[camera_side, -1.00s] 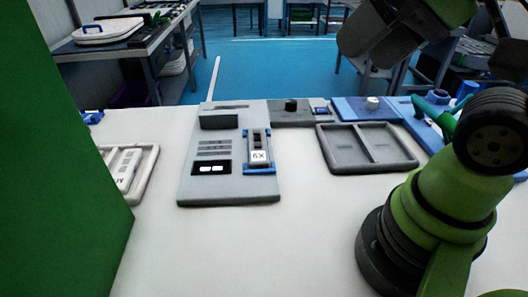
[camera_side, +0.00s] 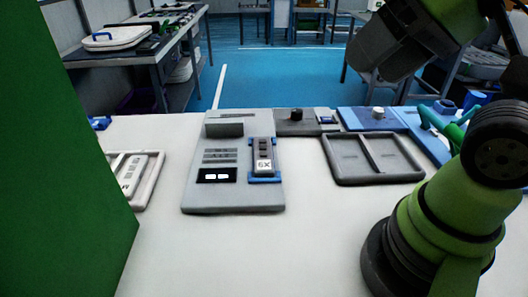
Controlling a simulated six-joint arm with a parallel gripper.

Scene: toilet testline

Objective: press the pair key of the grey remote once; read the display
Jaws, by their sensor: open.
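The grey remote (camera_side: 263,152) stands in a blue holder (camera_side: 265,180) on the right side of a grey test panel (camera_side: 232,202). It has a column of dark keys and a white label reading "6X" at its lower end. I cannot tell which key is the pair key. The black display (camera_side: 216,176) on the panel, left of the remote, shows two small white blocks with no readable text. My gripper (camera_side: 366,70) is up at the upper right, well above and to the right of the remote, touching nothing. Its jaws are open, though the fingers are hard to make out.
An empty grey two-part tray (camera_side: 372,180) lies right of the panel. A dark knob box (camera_side: 297,122) and a blue knob box (camera_side: 370,119) stand behind. A pale tray (camera_side: 150,188) holds a white remote (camera_side: 132,172) at left.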

